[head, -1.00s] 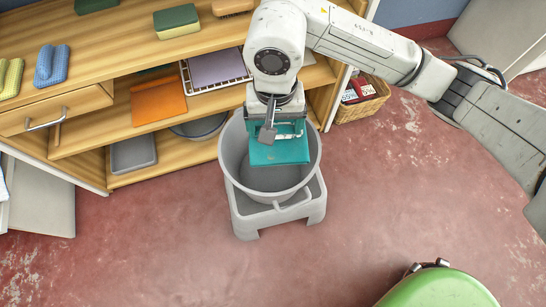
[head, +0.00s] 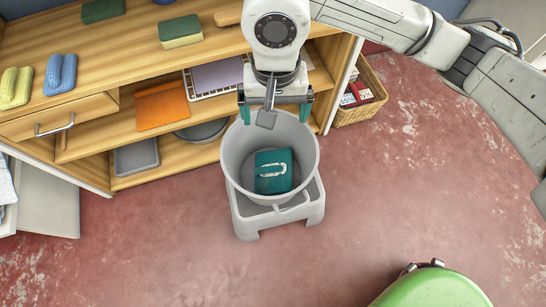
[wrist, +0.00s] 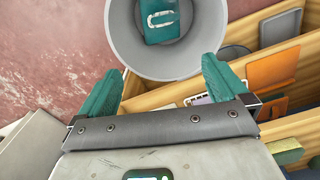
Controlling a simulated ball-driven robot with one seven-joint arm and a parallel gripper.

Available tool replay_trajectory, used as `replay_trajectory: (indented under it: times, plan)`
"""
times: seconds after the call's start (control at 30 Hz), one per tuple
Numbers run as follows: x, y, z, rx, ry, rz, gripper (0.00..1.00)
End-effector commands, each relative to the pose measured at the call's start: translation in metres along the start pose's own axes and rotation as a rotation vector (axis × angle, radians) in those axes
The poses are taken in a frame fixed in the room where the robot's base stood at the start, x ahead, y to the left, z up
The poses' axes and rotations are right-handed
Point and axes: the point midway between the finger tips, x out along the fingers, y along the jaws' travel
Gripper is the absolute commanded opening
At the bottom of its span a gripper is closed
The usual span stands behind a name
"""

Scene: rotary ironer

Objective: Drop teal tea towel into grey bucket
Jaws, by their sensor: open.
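The teal tea towel (head: 274,170) lies folded on the bottom of the grey bucket (head: 237,150), with a pale loop on its upper face. The towel also shows in the wrist view (wrist: 160,20), inside the bucket (wrist: 200,62). The bucket stands upright on a light grey stool. My gripper (head: 276,116) is open and empty above the bucket's back rim, apart from the towel. Its two teal fingers are spread wide in the wrist view (wrist: 162,82).
A wooden shelf unit (head: 100,100) stands behind and left, holding sponges, an orange cloth (head: 162,107) and a grey tray (head: 136,156). A wicker basket (head: 365,110) is at right. A green rounded object (head: 435,290) is at the front. The red floor between is clear.

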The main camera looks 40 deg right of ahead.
Motion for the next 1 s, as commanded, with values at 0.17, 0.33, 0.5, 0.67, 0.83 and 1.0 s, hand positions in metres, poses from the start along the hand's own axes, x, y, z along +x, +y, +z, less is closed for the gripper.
replay_trajectory:
  times: [0.17,0.33,0.5,0.67,0.83,1.0]
  plan:
    - [-0.027,0.0,0.0,-0.002,0.001,0.0,1.0]
    - [-0.035,0.0,0.001,-0.002,0.0,0.0,1.0]
    - [-0.035,0.0,0.001,-0.002,-0.001,0.0,1.0]
    - [-0.035,0.0,0.001,-0.001,-0.001,0.0,1.0]
    - [-0.035,0.0,0.0,-0.001,-0.001,0.0,1.0]
    - [-0.035,0.0,0.0,-0.001,-0.001,0.0,1.0]
